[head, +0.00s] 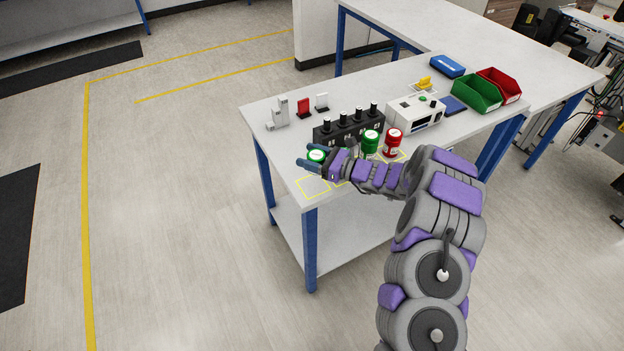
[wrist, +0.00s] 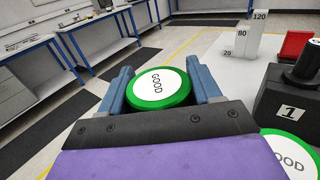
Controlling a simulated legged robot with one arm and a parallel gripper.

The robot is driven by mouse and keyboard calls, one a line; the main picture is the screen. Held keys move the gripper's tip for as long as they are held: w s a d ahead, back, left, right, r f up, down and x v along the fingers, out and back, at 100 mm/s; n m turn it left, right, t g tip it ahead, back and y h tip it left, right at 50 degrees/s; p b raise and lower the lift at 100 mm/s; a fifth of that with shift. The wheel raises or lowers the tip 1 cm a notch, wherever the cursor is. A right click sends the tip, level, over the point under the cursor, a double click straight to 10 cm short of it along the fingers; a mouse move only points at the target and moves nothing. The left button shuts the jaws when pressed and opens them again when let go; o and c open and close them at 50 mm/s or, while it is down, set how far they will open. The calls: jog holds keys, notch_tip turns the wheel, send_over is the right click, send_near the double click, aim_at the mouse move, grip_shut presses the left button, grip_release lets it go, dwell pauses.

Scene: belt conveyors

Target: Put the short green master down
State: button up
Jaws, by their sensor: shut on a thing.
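The short green master (head: 317,156) is a green round piece with a white top. In the wrist view its top reads "GOOD" (wrist: 160,88). My gripper (head: 315,157) is shut on it, with one blue finger on each side. It is over the left end of the white table (head: 262,112), near a yellow outlined square (head: 314,187). I cannot tell whether its underside touches the table. A taller green piece (head: 370,142) and a red piece (head: 393,141) stand to the right, beyond my wrist.
A black block with several knobs (head: 325,133) stands behind my gripper. A grey stepped block (head: 281,112) and red and white stands (head: 304,108) are at the back left. A white device (head: 415,113) and green and red bins (head: 477,93) are farther right.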

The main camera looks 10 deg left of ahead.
jog(key=f, duration=0.1)
jog(key=a+f, duration=0.1)
jog(key=f, duration=0.1)
jog(key=f+b, duration=0.1)
jog(key=f, duration=0.1)
jog(key=shift+a, duration=0.35)
notch_tip(320, 180, down, 2)
jog(key=shift+f, duration=0.15)
jog(key=shift+d+f+b, duration=0.25)
jog(key=shift+f+b, duration=0.05)
jog(key=shift+d+r, duration=0.1)
jog(key=shift+d, duration=0.25)
jog(key=shift+a, duration=0.1)
jog(key=o, duration=1)
jog(key=shift+a, duration=0.15)
jog(key=o, duration=0.4)
jog(key=shift+a+f, duration=0.2)
jog(key=shift+c, duration=0.2)
jog(key=shift+d, duration=0.15)
